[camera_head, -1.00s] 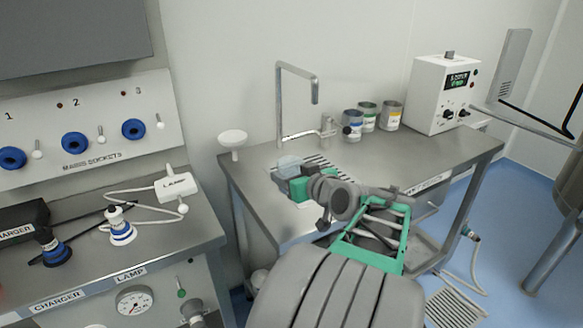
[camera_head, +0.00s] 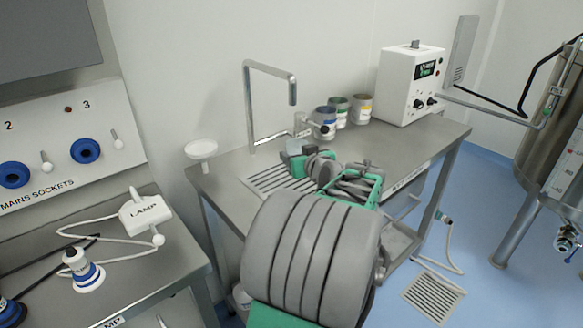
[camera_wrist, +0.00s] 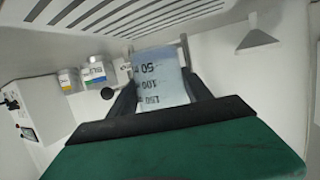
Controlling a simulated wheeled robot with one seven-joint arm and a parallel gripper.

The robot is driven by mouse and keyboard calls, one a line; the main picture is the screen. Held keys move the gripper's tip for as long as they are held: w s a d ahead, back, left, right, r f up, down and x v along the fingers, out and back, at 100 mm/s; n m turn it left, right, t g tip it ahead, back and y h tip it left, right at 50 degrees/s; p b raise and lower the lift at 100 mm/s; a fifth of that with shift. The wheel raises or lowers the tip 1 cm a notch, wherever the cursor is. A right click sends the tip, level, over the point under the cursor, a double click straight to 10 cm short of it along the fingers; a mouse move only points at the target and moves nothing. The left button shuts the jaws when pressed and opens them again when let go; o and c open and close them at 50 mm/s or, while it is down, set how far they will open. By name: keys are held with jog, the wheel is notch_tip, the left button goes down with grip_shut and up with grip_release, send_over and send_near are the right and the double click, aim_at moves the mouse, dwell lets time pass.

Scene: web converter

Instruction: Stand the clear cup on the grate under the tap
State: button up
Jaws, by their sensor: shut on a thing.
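The clear cup (camera_head: 294,147) is pale blue and see-through, held at the tip of my gripper (camera_head: 305,159). In the wrist view the cup (camera_wrist: 160,78) sits between the two dark fingers (camera_wrist: 160,95), its 50, 100 and 150 marks upside down in that picture. The slotted grate (camera_head: 268,180) lies in the worktop, left of and below my gripper. The tap (camera_head: 250,105) rises behind it, with its spout (camera_head: 292,93) above the cup in the picture. Whether the cup touches anything below is hidden by my arm.
A white funnel (camera_head: 201,150) is at the worktop's left edge. A white box with a display (camera_head: 410,85) stands at the right rear. The right part of the worktop (camera_head: 410,140) is clear.

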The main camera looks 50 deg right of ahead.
jog(key=shift+w+d+f, duration=0.15)
jog(key=shift+w+f, duration=0.55)
jog(key=shift+f, duration=0.15)
jog(key=shift+w+f, duration=0.15)
jog(key=shift+f, duration=0.8)
jog(key=shift+w+f, duration=0.15)
jog(key=shift+f, duration=0.75)
jog(key=shift+f+b, duration=0.2)
jog(key=shift+b, duration=0.1)
jog(key=o, duration=1.5)
jog(key=shift+o, duration=0.2)
jog(key=shift+r+p, duration=0.25)
jog(key=shift+p, duration=0.05)
jog(key=v, duration=1.2)
jog(key=shift+b, duration=0.4)
